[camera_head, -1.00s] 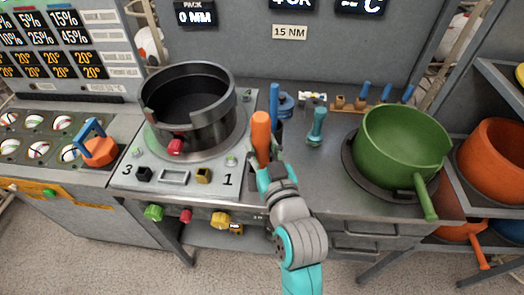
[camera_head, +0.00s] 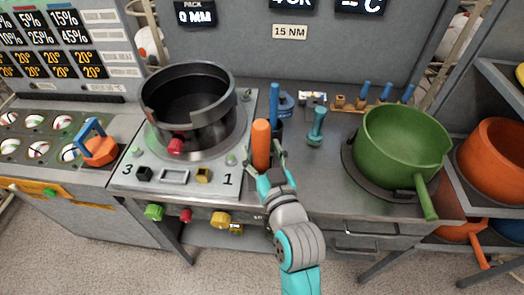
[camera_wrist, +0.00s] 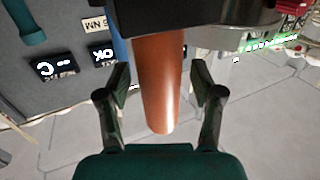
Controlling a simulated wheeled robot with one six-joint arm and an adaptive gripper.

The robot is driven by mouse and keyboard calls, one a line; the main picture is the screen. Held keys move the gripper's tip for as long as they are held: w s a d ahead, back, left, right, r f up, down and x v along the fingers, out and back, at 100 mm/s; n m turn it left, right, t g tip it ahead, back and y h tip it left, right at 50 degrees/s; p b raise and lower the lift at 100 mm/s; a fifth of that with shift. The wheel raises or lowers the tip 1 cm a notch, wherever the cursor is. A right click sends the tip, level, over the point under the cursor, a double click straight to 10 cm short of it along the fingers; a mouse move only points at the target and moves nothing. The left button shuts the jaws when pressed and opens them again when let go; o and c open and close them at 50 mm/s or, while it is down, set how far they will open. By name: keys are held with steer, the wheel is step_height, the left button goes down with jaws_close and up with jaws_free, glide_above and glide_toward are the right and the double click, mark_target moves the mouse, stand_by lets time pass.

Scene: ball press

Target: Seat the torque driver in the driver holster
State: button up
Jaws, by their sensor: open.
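The torque driver shows as an orange cylindrical handle (camera_head: 261,143), standing about upright at the right edge of the numbered panel. My gripper (camera_head: 266,163) is open around the handle's lower part, on its front side. In the wrist view the handle (camera_wrist: 160,85) lies between the two spread fingers (camera_wrist: 160,98), with a gap on each side. Its rounded free end points down in that picture; its other end goes behind a dark form. The driver's lower part is hidden by my gripper in the head view. I cannot clearly make out the driver holster or how deep the driver sits.
A black pot (camera_head: 188,105) stands close on the left. A dark cup (camera_head: 276,130) with a blue rod is just behind the driver. A teal tool (camera_head: 317,126) stands to the right. A green pan (camera_head: 402,145) is further right. Bare counter (camera_head: 318,178) lies between.

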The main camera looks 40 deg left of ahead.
steer(key=v, duration=1.2)
steer(key=s+d+f+m+t+h, duration=0.2)
steer(key=d+f+m+h, duration=0.15)
steer(key=d+f, duration=0.55)
steer(key=s+d+f+m+t+h, duration=0.25)
steer(key=d+f+h, duration=0.2)
steer(key=d, duration=0.85)
steer(key=s+d+m+h, duration=0.2)
steer(key=s+d, duration=0.4)
steer(key=s, duration=0.3)
steer(key=s+d+f+m+h, duration=0.1)
steer(key=s+d+h, duration=0.3)
steer(key=s, duration=0.6)
steer(key=d+m, duration=0.1)
steer(key=d, duration=0.1)
steer(key=shift+d+f+m+h, duration=0.25)
steer(key=shift+d+m+h, duration=0.05)
steer(key=shift+d+m, duration=0.1)
